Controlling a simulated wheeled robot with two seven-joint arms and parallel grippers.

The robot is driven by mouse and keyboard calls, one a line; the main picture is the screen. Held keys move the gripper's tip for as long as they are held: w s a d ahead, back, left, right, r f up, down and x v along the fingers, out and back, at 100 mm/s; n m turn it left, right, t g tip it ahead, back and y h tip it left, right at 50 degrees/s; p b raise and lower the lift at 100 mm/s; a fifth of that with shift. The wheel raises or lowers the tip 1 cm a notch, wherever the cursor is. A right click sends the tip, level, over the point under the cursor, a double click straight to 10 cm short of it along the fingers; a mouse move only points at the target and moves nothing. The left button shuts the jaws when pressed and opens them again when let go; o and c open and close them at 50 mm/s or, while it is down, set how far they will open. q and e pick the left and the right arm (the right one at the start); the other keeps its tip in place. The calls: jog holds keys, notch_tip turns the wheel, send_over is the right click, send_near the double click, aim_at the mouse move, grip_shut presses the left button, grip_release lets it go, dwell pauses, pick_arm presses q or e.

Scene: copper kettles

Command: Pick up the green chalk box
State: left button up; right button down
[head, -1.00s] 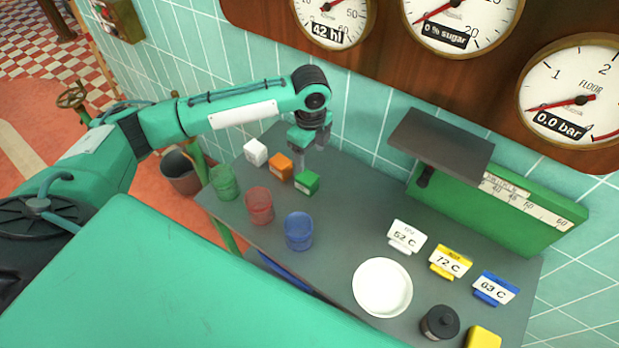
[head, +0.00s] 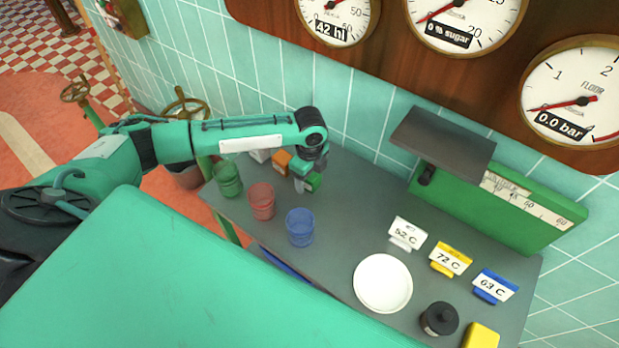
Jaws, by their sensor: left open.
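The green chalk box (head: 314,181) is a small green block on the grey table, at the back left in the head view. My left gripper (head: 305,184) is open and has come down at the box. A finger covers the box's left part, and the far finger is hard to make out. I cannot tell whether the fingers touch the box. My right gripper is not in view.
An orange box (head: 283,161) and a partly hidden white box (head: 260,155) stand left of the gripper. Green (head: 228,179), red (head: 261,202) and blue (head: 300,227) cups stand in front. A white plate (head: 382,283), sign cards and a green scale (head: 500,205) are to the right.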

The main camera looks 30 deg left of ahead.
pick_arm(q)
jog(key=c, duration=1.2)
jog(key=shift+r, duration=0.15)
notch_tip(320, 180, up, 20)
jog(key=shift+b, duration=0.3)
